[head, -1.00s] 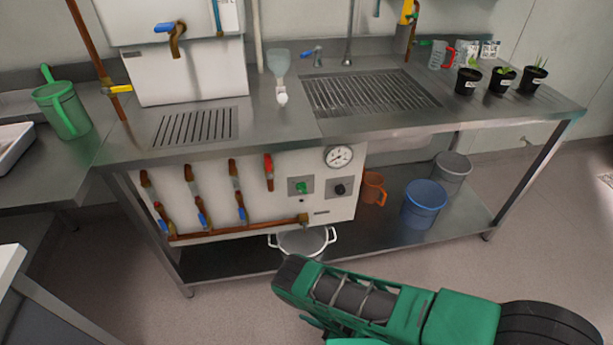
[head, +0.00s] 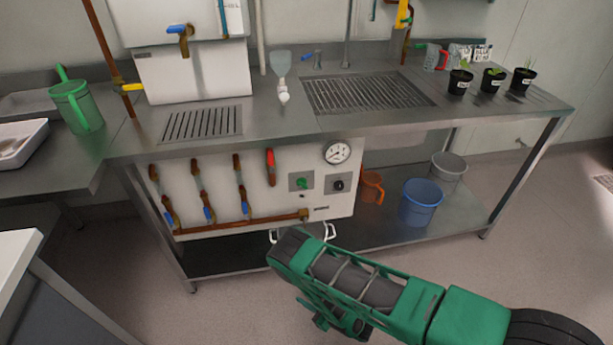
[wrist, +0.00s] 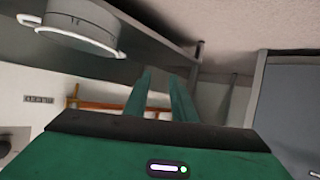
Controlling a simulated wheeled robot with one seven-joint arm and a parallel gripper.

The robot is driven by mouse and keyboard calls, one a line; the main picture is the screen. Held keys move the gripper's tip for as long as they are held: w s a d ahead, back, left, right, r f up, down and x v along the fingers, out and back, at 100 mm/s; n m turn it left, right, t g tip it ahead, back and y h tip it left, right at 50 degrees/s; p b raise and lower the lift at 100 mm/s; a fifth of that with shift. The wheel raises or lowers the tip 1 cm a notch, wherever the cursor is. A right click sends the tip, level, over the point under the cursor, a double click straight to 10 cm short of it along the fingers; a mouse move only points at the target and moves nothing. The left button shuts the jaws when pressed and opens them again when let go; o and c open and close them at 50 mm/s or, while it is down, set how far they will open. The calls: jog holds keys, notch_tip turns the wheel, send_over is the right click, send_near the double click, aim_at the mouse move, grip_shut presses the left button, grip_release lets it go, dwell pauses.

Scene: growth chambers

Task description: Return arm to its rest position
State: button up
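My green arm (head: 370,285) reaches in from the lower right of the head view, in front of the workbench. Its dark end overlaps the metal pot (head: 331,232) on the lower shelf. I cannot make out my gripper's fingers in the head view. In the wrist view, my gripper (wrist: 160,75) shows two green fingers with a clear gap between them and nothing held. The same pot (wrist: 82,36) appears tilted over at the upper left of the wrist view, apart from the fingers.
The steel workbench (head: 375,121) has a panel of pipes and valves (head: 325,208) below. A blue bucket (head: 421,203), grey bucket (head: 448,173) and orange jug (head: 371,187) stand on its shelf. A white-topped unit (head: 22,262) is at left. Floor is clear at right.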

jog(key=w+d+r+m+t+h, duration=0.1)
jog(key=w+d+r+m+h, duration=0.2)
jog(key=w+r, duration=0.65)
jog(key=w+d+r+m+t+h, duration=0.15)
jog(key=w+d+r+h, duration=0.25)
jog(key=w+d+r, duration=0.5)
jog(key=w+d+r+m+g+h, duration=0.2)
jog(key=d+r+m, duration=0.1)
jog(key=d+r, duration=0.6)
jog(key=w+d+r+m+g+h, duration=0.1)
jog(key=d+r+m+g+h, duration=0.15)
jog(key=d+r, duration=0.6)
jog(key=s+d+r+m+g, duration=0.2)
jog(key=s+d+r, duration=0.4)
jog(key=s+r, duration=0.3)
jog(key=s+d+r+m+g, duration=0.1)
jog(key=s+d+r+m, duration=0.1)
jog(key=s+d+r, duration=0.55)
jog(key=s+r+m+g, duration=0.1)
jog(key=s+r, duration=0.2)
jog(key=s, duration=0.6)
jog(key=s+a+r+m+g+y, duration=0.1)
jog(key=s+r, duration=0.3)
jog(key=s, duration=0.6)
jog(key=s+a+r+m+g+y, duration=0.1)
jog(key=s+r, duration=0.3)
jog(key=s, duration=0.5)
jog(key=shift+s+r, duration=0.2)
